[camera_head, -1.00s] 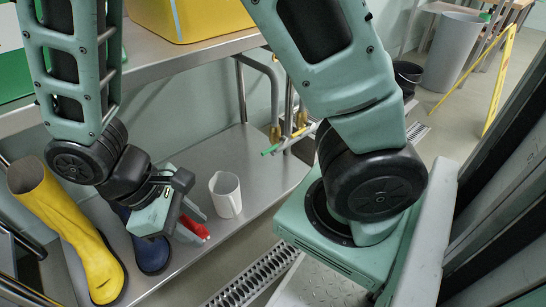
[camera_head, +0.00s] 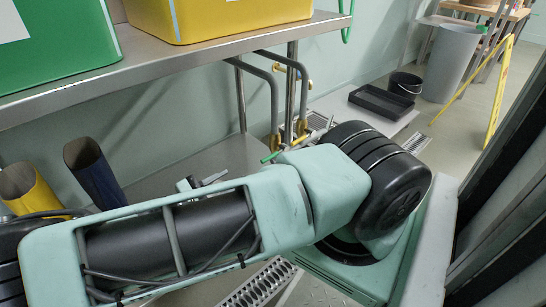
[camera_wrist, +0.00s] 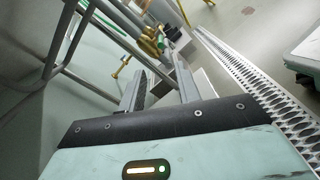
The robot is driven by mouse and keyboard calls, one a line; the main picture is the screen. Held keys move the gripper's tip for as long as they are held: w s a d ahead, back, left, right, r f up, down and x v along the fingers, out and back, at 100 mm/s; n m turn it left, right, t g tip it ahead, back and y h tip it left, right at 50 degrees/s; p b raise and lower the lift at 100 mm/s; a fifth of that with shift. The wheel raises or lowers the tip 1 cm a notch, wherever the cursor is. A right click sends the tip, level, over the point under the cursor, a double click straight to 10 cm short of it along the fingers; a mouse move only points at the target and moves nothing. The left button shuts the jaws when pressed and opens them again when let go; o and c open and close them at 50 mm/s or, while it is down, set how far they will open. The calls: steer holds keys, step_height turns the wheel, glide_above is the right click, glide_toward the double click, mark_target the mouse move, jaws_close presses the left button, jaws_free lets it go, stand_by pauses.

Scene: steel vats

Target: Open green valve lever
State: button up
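The green valve lever (camera_head: 271,157) is a small green handle at the low pipework under the steel bench, just above my forearm in the head view. Brass-coloured fittings (camera_head: 300,127) and grey pipes stand beside it. In the wrist view, the pipework with brass parts (camera_wrist: 150,42) lies beyond my fingertips; I cannot surely pick out the lever there. My gripper (camera_wrist: 159,82) is open, with a clear gap between its two grey fingers and nothing held. It points toward the pipework and appears apart from it. In the head view my arm hides most of the gripper.
A steel bench (camera_head: 160,76) carries a yellow box (camera_head: 240,12) and a green box (camera_head: 60,40). Yellow (camera_head: 35,195) and dark blue (camera_head: 95,172) boots stand at left. A floor grate (camera_wrist: 265,90) runs at right. A black tray (camera_head: 380,103) and bucket (camera_head: 404,84) lie beyond.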

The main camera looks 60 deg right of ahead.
mark_target(273, 156)
steer(key=b+x, duration=0.3)
steer(key=x, duration=0.4)
steer(key=b+x, duration=0.3)
steer(key=x, duration=0.5)
steer(key=shift+s+d+f, duration=0.15)
steer(key=shift+s+f, duration=0.05)
steer(key=shift+f, duration=0.05)
steer(key=shift+x, duration=0.8)
steer(key=shift+r, duration=0.15)
jaws_close()
